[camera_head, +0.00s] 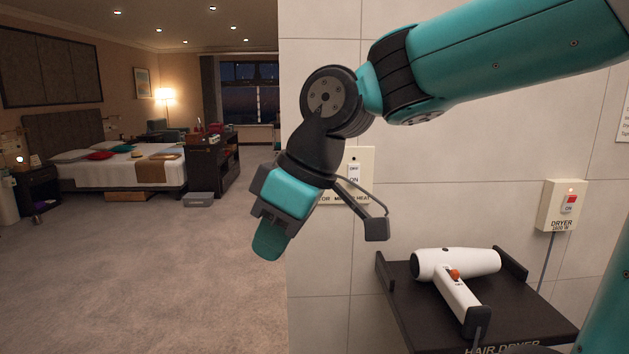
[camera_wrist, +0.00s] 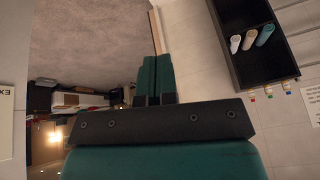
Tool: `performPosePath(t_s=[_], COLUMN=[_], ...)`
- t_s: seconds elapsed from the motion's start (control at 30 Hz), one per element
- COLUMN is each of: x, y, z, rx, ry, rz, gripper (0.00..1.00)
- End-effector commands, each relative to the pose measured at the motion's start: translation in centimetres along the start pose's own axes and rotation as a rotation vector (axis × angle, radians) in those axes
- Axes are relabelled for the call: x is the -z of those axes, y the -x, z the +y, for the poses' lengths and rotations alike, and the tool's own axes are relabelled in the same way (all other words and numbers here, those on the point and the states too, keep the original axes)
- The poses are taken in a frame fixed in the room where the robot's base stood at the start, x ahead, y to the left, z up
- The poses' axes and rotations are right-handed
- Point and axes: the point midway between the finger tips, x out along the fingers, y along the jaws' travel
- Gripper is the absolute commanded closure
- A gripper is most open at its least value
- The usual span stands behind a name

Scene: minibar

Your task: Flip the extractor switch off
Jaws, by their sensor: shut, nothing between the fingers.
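A cream switch plate (camera_head: 367,160) is on the tiled wall, partly behind my wrist in the head view. Its lower label ends in "OR" on the left and "MIRROR HEAT" on the right. The right-hand switch (camera_head: 354,173) shows; the left part, where the extractor switch would sit, is hidden behind my wrist. In the wrist view, a pale plate with the cut-off letters "EX" (camera_wrist: 6,120) shows at the left edge. My gripper (camera_head: 268,243) points down and left in front of the wall's edge. Its teal fingers (camera_wrist: 155,75) are together and empty in the wrist view.
A white hair dryer (camera_head: 470,262) lies on a dark shelf (camera_head: 409,318) at lower right. A dryer switch box (camera_head: 563,205) is on the wall above it. The wrist view shows a dark wall tray (camera_wrist: 233,50) with rolled towels. Open carpet (camera_head: 200,275) lies left of the wall.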

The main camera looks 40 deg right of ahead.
Motion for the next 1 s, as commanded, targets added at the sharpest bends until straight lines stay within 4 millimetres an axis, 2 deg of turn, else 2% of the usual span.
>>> performPosePath(t_s=[0.03, 0.1, 0.2, 0.33, 0.43, 0.57, 0.87, 1.0], x=[0.5, 1.1, 0.9, 0.1, -0.3, -0.5, -0.4, -0.2], y=[0.7, 3.1, 6.8, 10.7, 12.4, 13.2, 12.9, 11.7], z=[3.5, 7.5, 12.1, 15.9, 17.1, 17.5, 17.6, 18.1], rx=[-0.071, -0.164, -0.293, -0.418, -0.469, -0.486, -0.484, -0.479], ry=[0.021, 0.077, 0.151, 0.222, 0.252, 0.266, 0.265, 0.267], rz=[0.044, 0.082, 0.103, 0.095, 0.084, 0.077, 0.079, 0.079], gripper=[1.0, 1.0, 1.0, 1.0, 1.0, 1.0, 1.0, 1.0])
